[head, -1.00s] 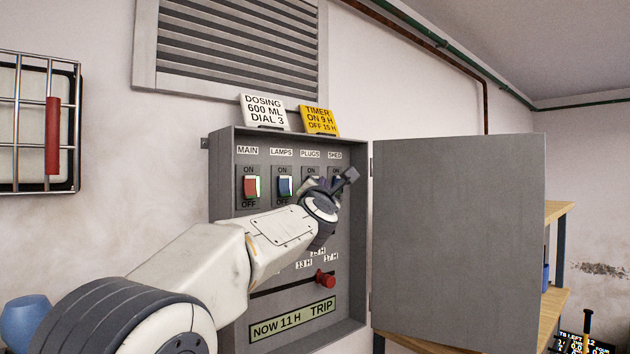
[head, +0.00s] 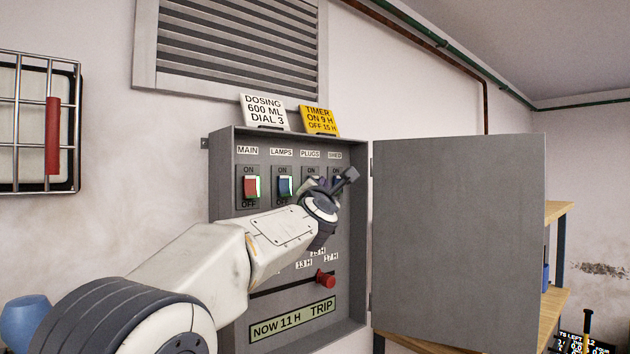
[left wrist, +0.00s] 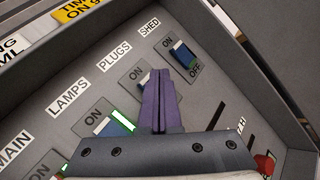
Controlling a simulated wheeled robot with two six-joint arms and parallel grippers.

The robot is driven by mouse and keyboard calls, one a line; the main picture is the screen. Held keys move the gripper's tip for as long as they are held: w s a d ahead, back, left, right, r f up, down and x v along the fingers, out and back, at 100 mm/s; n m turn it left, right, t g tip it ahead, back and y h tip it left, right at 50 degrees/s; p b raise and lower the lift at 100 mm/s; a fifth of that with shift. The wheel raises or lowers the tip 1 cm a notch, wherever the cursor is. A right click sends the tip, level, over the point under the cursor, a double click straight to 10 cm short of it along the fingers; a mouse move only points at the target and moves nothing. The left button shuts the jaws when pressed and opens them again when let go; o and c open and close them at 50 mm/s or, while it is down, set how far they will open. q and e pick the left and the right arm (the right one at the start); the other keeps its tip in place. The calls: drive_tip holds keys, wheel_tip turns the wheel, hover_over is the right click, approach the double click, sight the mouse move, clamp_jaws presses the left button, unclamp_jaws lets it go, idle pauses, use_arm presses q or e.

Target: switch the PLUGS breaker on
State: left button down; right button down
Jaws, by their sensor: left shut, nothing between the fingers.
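The grey breaker box (head: 228,160) is open on the wall. The PLUGS label (head: 310,154) is over the third breaker from the left, whose switch is mostly hidden by my left gripper (head: 320,183). In the left wrist view the PLUGS breaker (left wrist: 144,78) shows only in part beside the fingertips, so I cannot tell its position. My left gripper (left wrist: 156,78) is shut and empty, its purple fingers at that breaker; I cannot tell whether they touch it. My right gripper is not in view.
The red MAIN switch (head: 250,187) and blue LAMPS switch (head: 284,187) are to the left, with green showing at their edges. The blue SHED switch (left wrist: 183,55) is close on the right. The open door (head: 458,240) stands right. A red knob (head: 325,279) and TRIP display (head: 293,319) are below.

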use_arm(q)
drive_tip(key=shift+w+a, duration=0.1)
drive_tip(key=shift+w+a+r, duration=0.1)
drive_tip(key=shift+w+a, duration=0.05)
drive_tip(key=shift+w, duration=0.05)
drive_tip(key=shift+w+a, duration=0.25)
idle(0.9)
drive_tip(key=shift+s+d, duration=0.1)
drive_tip(key=shift+d, duration=0.05)
drive_tip(key=shift+s+d, duration=0.4)
drive_tip(key=shift+s, duration=0.05)
drive_tip(key=shift+s+d+f+b, duration=0.25)
drive_tip(key=shift+s+d, duration=0.6)
drive_tip(key=shift+s, duration=0.1)
drive_tip(key=shift+s+d+f+b, duration=0.2)
drive_tip(key=shift+s+d+b, duration=0.05)
drive_tip(key=shift+s+d, duration=0.65)
drive_tip(key=shift+a, duration=0.1)
